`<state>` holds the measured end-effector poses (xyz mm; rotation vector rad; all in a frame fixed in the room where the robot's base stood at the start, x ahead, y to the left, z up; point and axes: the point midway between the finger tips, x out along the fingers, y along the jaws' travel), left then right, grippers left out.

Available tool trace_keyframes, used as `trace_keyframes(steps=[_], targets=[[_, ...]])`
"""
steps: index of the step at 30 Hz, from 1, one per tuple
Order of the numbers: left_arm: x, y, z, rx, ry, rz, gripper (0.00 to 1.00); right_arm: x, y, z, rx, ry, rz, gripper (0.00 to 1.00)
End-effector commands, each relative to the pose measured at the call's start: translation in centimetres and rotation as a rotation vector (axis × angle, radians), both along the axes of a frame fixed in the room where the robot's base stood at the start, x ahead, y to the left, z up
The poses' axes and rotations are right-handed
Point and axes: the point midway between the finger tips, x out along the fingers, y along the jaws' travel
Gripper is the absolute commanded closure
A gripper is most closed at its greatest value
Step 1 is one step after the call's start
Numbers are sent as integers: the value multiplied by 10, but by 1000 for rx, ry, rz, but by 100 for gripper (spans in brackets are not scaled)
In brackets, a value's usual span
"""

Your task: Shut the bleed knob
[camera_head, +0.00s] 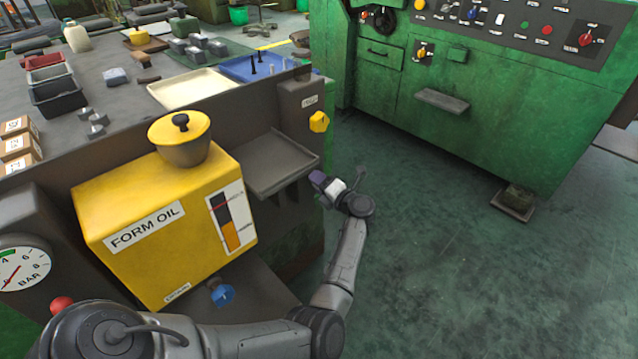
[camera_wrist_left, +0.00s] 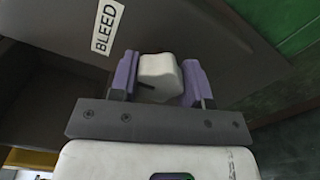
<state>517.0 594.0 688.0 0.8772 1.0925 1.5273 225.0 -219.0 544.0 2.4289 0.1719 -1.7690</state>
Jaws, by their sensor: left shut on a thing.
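The bleed knob (camera_wrist_left: 160,77) is a pale, off-white block on a dark grey panel face. It shows in the left wrist view just below the white label reading BLEED (camera_wrist_left: 107,27). My left gripper (camera_wrist_left: 158,82) has its two purple fingers on either side of the knob, shut on it. In the head view my left gripper (camera_head: 320,181) is at the right end of the bench, its purple fingertips against the dark panel side. The knob is hidden there. My right gripper is not in view.
A yellow knob (camera_head: 319,121) sits on the panel above my left gripper. A grey tray (camera_head: 275,165) sticks out to its left, beside the yellow form oil box (camera_head: 165,225) with a blue knob (camera_head: 222,295). A green machine (camera_head: 480,110) stands behind. The floor (camera_head: 450,270) at right is clear.

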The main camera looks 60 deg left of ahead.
Motion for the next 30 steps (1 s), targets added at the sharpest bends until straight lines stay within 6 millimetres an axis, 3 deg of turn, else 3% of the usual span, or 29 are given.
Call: trace_keyframes(steps=[6, 7, 14, 23, 30], targets=[[0, 0, 2, 3, -3, 1, 80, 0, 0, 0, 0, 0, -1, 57], [0, 0, 2, 3, -3, 1, 54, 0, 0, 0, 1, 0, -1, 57], [0, 0, 1, 1, -2, 0, 32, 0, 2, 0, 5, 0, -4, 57], [1, -2, 1, 0, 0, 0, 31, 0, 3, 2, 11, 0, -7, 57], [8, -34, 3, -3, 1, -2, 31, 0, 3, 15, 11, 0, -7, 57]])
